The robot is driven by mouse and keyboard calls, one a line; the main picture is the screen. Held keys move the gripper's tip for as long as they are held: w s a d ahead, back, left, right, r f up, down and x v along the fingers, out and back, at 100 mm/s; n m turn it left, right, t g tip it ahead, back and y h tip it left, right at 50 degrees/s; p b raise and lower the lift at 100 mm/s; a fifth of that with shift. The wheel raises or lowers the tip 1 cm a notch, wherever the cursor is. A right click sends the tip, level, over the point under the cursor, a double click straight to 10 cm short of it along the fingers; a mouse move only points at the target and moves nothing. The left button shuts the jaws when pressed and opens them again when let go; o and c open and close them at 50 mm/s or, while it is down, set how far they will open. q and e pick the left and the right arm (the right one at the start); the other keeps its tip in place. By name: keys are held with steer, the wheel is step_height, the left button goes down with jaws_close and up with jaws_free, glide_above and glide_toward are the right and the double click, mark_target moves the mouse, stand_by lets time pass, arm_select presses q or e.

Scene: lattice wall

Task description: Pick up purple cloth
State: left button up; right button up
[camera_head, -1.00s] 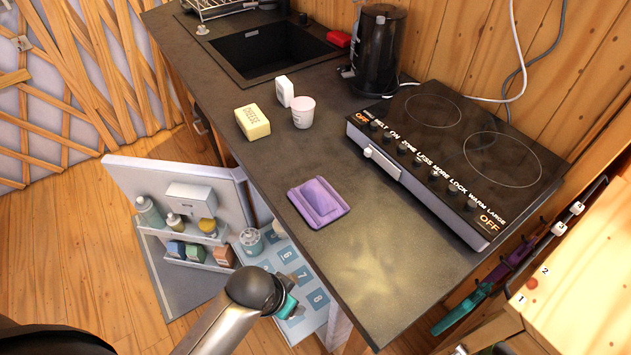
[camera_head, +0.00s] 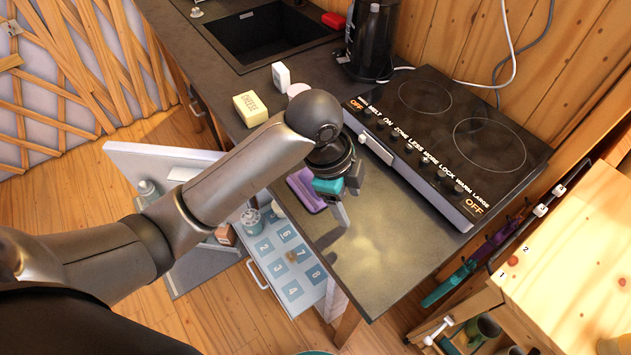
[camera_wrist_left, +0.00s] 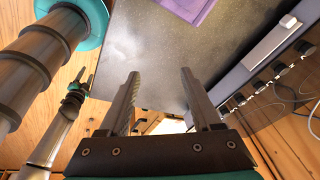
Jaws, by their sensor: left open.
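The purple cloth (camera_head: 303,189) lies folded on the dark counter, left of the cooktop. My left forearm and wrist partly cover it in the head view. Part of it also shows at the top edge of the left wrist view (camera_wrist_left: 188,7). My left gripper (camera_head: 349,204) hangs above the counter, just right of the cloth. In the left wrist view the two fingers (camera_wrist_left: 158,98) are apart with nothing between them. The cloth is ahead of the fingertips, not touching them. My right gripper is not seen in the head view.
The cooktop (camera_head: 450,140) stands right of my gripper. The cheese block (camera_head: 250,108), a white box (camera_head: 281,76) and a black kettle (camera_head: 370,40) are farther back. The fridge door (camera_head: 150,160) and a numbered drawer (camera_head: 288,265) stand open below. The near counter surface is clear.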

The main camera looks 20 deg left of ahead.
arm_select(q)
steer(key=w+a+r+m+g+y, duration=0.1)
steer(key=w+a+r+m+y, duration=0.2)
steer(key=w+a+r+m, duration=0.6)
steer(key=n+b, duration=0.1)
steer(key=n, duration=0.1)
glide_toward(300, 181)
steer(key=d, duration=0.2)
steer(key=d+f, duration=0.1)
steer(key=shift+w+d, duration=0.1)
steer(key=shift+d, duration=0.3)
steer(key=shift+w+a+f+b, duration=0.1)
steer(key=shift+f+b, duration=0.1)
steer(key=shift+f, duration=1.2)
steer(key=shift+w+a+f+b, duration=0.1)
steer(key=shift+a+f+b, duration=0.05)
steer(key=shift+f, duration=1.25)
jaws_close()
